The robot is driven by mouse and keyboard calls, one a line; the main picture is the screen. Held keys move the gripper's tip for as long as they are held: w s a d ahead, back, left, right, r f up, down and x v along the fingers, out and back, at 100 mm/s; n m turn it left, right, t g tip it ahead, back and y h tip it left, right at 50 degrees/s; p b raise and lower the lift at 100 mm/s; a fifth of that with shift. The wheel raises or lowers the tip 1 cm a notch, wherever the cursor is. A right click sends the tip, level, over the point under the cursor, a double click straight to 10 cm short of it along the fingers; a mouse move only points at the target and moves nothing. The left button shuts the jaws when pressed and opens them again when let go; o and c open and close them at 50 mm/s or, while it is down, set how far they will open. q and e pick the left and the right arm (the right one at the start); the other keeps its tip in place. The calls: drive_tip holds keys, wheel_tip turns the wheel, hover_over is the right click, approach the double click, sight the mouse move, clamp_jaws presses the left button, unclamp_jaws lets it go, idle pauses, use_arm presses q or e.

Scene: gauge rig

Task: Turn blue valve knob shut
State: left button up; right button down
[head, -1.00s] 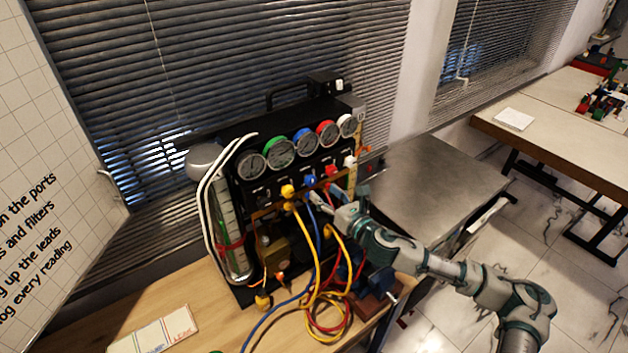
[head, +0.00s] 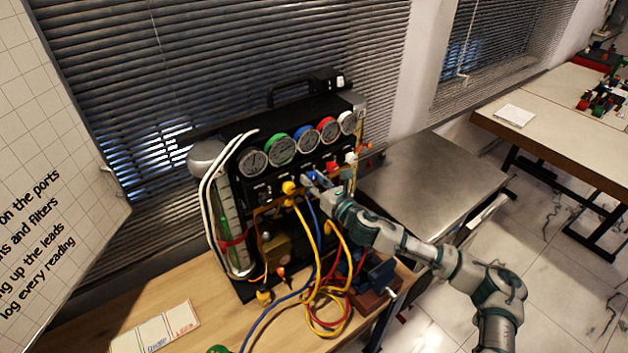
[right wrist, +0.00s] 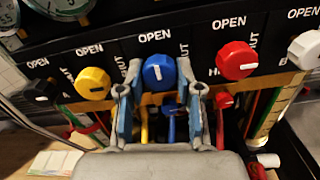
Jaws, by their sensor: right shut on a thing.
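The blue valve knob (right wrist: 159,72) is on the black front panel of the gauge rig, under an "OPEN" label. Its white mark points roughly straight up. My right gripper (right wrist: 158,82) has one finger on each side of the knob and is shut on it. In the head view the blue knob (head: 312,175) is partly hidden by my right gripper (head: 316,181). My left gripper is not in view.
A yellow knob (right wrist: 93,83) is left of the blue one, and a red knob (right wrist: 237,60) is right of it. Yellow, blue and red hoses (head: 322,270) hang below the panel. A bare metal table (head: 430,175) stands to the right.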

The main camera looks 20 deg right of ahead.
drive_tip(key=m+p, duration=0.3)
drive_tip(key=m, duration=0.1)
drive_tip(key=shift+r+m, duration=0.15)
drive_tip(key=shift+m, duration=0.15)
drive_tip(key=m+p, duration=0.2)
drive_tip(key=m, duration=0.3)
drive_tip(key=shift+m, duration=0.3)
drive_tip(key=m+p, duration=0.2)
drive_tip(key=m, duration=0.2)
drive_tip(key=shift+m, duration=1.8)
drive_tip(key=shift+f, duration=0.2)
drive_tip(key=c, duration=0.8)
unclamp_jaws()
drive_tip(key=shift+o, duration=0.2)
drive_tip(key=shift+w+d, duration=0.1)
